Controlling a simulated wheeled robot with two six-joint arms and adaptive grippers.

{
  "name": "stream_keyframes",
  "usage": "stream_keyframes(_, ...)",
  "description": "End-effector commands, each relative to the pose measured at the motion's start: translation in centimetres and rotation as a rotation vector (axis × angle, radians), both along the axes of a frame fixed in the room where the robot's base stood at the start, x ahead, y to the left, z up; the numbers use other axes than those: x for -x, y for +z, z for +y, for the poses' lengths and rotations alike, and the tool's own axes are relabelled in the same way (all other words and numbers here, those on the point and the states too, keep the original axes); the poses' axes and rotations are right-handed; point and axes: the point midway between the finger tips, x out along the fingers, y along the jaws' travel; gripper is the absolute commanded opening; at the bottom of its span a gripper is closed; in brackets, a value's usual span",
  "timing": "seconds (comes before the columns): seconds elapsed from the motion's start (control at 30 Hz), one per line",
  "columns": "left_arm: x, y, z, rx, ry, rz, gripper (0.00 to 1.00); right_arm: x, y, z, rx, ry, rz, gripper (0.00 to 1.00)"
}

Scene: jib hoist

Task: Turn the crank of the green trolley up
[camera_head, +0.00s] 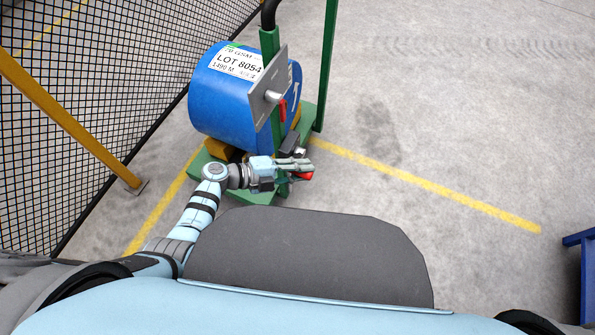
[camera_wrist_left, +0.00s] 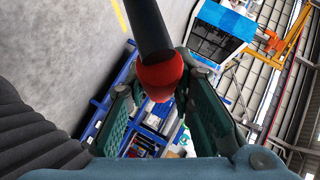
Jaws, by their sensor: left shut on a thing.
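The green trolley (camera_head: 329,62) stands ahead of me with a large blue roll (camera_head: 222,108) on it, labelled LOT 8054. A grey plate (camera_head: 266,88) with a shaft end and a small red part is on its post. My left gripper (camera_head: 298,170) is low at the near side of the trolley. It is shut on the crank's red knob (camera_head: 305,176). In the left wrist view the red knob (camera_wrist_left: 160,76) and a dark rod (camera_wrist_left: 147,28) lie between the fingers. The rest of the crank is mostly hidden by the gripper. My right gripper is out of view.
A mesh fence (camera_head: 60,120) with a yellow rail (camera_head: 70,122) runs along the left. Yellow lines (camera_head: 430,190) mark the floor. A blue frame (camera_head: 583,250) stands at the right edge. The floor right of the trolley is clear.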

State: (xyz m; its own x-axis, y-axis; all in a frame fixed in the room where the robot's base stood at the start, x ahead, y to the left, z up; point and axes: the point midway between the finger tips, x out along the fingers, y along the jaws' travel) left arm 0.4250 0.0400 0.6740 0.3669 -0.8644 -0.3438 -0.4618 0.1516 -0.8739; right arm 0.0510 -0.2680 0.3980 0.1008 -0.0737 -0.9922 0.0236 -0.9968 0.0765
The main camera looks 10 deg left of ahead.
Motion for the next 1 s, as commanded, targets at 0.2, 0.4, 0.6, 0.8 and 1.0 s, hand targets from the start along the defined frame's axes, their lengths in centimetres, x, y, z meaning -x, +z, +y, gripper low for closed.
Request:
stream_keyframes(0.2,-1.28,1.33,-0.31,0.010,0.007,-0.023,0.00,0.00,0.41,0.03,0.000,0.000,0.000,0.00)
stream_keyframes(0.4,-1.37,1.33,-0.33,0.010,0.008,-0.025,0.00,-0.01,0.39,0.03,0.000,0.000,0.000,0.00)
stream_keyframes(0.6,-1.38,1.33,-0.33,0.010,0.009,-0.025,0.27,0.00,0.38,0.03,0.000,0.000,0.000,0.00)
stream_keyframes(0.8,-1.36,1.30,-0.28,0.010,0.009,-0.024,0.43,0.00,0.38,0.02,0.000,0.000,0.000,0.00)
stream_keyframes(1.0,-1.32,1.31,-0.11,0.009,0.010,-0.024,0.43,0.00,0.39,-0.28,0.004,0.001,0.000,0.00)
